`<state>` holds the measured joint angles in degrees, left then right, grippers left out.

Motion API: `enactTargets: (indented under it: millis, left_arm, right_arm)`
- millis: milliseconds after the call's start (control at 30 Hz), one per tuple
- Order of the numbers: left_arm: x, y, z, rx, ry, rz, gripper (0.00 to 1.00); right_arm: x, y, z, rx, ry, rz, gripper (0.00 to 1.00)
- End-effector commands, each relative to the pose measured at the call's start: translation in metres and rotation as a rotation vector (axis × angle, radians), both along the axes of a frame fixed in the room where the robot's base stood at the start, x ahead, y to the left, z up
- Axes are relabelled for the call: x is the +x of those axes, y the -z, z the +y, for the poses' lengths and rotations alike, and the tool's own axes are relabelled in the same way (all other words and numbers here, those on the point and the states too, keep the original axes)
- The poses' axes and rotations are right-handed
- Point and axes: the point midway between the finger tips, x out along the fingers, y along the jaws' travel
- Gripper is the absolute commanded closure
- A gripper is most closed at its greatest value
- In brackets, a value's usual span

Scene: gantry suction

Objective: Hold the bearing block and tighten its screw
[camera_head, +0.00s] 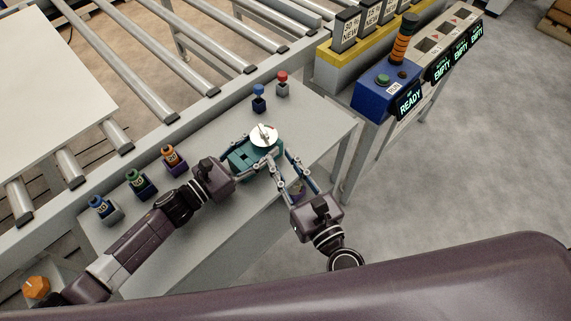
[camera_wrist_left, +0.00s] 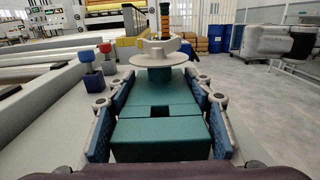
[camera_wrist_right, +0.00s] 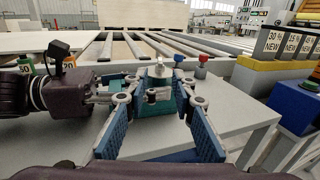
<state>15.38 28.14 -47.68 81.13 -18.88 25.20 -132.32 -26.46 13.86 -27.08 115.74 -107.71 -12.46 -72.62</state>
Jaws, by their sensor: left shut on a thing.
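The teal bearing block (camera_head: 241,160) sits at the middle of the grey table. A round white disc (camera_head: 264,141) with a pale handle lies over its far end, and this disc also shows in the left wrist view (camera_wrist_left: 159,59). I cannot make out the screw itself. My left gripper (camera_head: 256,158) is shut on the block, with a blue finger pad along each side in the left wrist view. My right gripper (camera_wrist_right: 156,86) is open, its fingers spread apart. In the right wrist view the block (camera_wrist_right: 155,107) shows between and beyond them; contact is unclear.
Several small coloured-top pieces stand on the table: blue (camera_head: 97,204), green (camera_head: 136,180) and orange (camera_head: 170,156) at left, blue (camera_head: 258,92) and red (camera_head: 282,80) at the back. A roller conveyor (camera_head: 140,75) runs behind. A blue READY box (camera_head: 376,95) stands at right.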

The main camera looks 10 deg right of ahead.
Motion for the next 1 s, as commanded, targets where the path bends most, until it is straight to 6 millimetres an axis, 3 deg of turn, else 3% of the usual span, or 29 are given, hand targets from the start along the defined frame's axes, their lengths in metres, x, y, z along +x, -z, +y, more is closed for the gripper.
enactTargets:
  millis: [200, 567, 1000]
  left_arm:
    - [0.000, -0.001, 0.000, -0.002, 0.001, -0.001, 1.00]
    - [0.000, -0.001, 0.000, -0.002, 0.000, -0.001, 1.00]
    - [0.000, -0.001, 0.000, -0.002, 0.000, -0.001, 1.00]
  right_arm:
    - [-0.009, -0.001, -0.003, 0.002, 0.000, 0.000, 0.76]
    - [-0.007, -0.005, -0.003, 0.008, 0.003, -0.008, 0.76]
    - [0.029, -0.093, -0.016, 0.140, 0.093, -0.062, 0.76]
